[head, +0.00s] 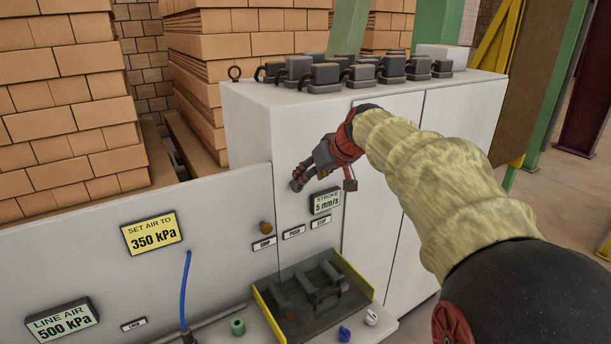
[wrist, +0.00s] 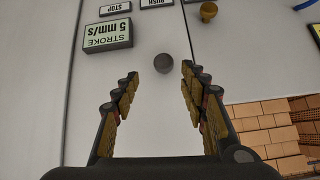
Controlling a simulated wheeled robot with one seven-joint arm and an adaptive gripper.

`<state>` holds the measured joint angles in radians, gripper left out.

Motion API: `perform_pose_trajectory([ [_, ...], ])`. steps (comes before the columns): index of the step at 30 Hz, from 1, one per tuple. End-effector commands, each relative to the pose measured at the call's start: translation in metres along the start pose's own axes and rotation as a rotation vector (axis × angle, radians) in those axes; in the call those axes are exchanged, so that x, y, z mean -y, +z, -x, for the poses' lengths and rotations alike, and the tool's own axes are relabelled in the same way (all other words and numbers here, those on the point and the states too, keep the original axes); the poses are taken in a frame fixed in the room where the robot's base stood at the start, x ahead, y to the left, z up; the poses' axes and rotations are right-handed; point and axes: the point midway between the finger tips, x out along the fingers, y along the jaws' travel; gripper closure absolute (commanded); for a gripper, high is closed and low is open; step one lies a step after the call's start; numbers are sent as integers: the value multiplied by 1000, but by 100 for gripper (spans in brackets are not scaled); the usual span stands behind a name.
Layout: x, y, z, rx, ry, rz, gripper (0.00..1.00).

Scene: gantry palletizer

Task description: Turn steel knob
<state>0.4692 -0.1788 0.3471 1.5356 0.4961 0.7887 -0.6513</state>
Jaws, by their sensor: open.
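A round grey knob (wrist: 163,63), which looks like the steel knob, sits on the pale cabinet front in the wrist view. It lies between my two fingertips as seen there, and neither finger touches it in that view. My gripper (wrist: 160,75) is open, with one finger on each side of the knob. In the head view my gripper (head: 297,181) is close to the cabinet front, above the row of labels. The knob cannot be made out in the head view; my gripper seems to cover it.
A brass knob (head: 266,226) and the STROKE 5 mm/s display (head: 325,201) are close by on the panel. A yellow-edged tray (head: 268,311) with dark parts stands below. Several dark weights (head: 325,76) stand on the cabinet top. Stacked bricks (head: 65,125) are at left.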

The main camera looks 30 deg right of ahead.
Motion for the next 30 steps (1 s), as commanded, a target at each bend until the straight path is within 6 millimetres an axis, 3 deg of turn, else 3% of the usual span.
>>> perform_pose_trajectory([
  [8,1,-1,-9,-6,-3,89,56],
  [21,2,-1,-70,-6,-2,87,56],
  [30,2,-1,-79,-7,-2,86,56],
])
